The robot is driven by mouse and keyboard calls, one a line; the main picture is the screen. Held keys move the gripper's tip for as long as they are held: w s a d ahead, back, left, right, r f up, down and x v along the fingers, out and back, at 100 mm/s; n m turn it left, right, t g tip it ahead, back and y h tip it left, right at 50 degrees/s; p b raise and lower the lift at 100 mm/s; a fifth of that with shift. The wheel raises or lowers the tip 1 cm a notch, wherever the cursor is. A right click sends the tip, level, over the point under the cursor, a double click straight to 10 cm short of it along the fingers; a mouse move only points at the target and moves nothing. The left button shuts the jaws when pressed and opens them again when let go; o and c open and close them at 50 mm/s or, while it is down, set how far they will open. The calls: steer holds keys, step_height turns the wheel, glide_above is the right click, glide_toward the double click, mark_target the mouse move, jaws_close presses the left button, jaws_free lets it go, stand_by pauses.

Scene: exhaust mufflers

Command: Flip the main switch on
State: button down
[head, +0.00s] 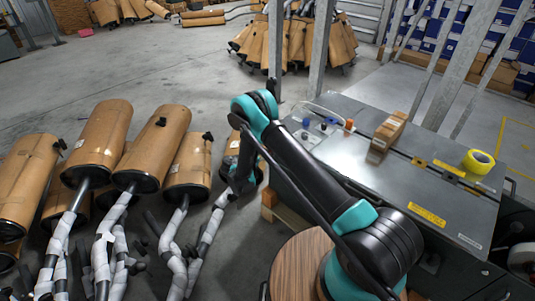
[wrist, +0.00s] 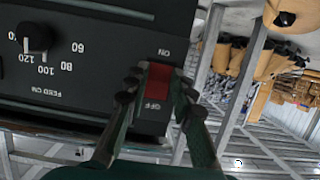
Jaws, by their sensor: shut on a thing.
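The main switch (wrist: 158,90) is a red rocker on a dark control panel (wrist: 85,70) in the wrist view. The labels look upside down, with ON above the switch and OFF on its lower part. My gripper (wrist: 161,70) has one finger on each side of the red rocker and is shut on it. Whether the rocker is tipped to ON or OFF cannot be told. In the head view my arm reaches over to the near left end of the grey machine (head: 340,140); the switch is hidden there and the fingers are hard to make out.
A dial knob (wrist: 36,38) with numbers sits left of the switch on the panel. A yellow tape roll (head: 478,161) and a cardboard box (head: 390,128) rest on the machine top. Metal posts (head: 322,45) rise beside the machine.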

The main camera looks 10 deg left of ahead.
steer(key=shift+f+t+h, duration=0.25)
steer(key=shift+t+h, duration=0.25)
steer(key=shift+t, duration=0.2)
steer(key=c, duration=1.3)
jaws_free()
steer(key=v, duration=1.2)
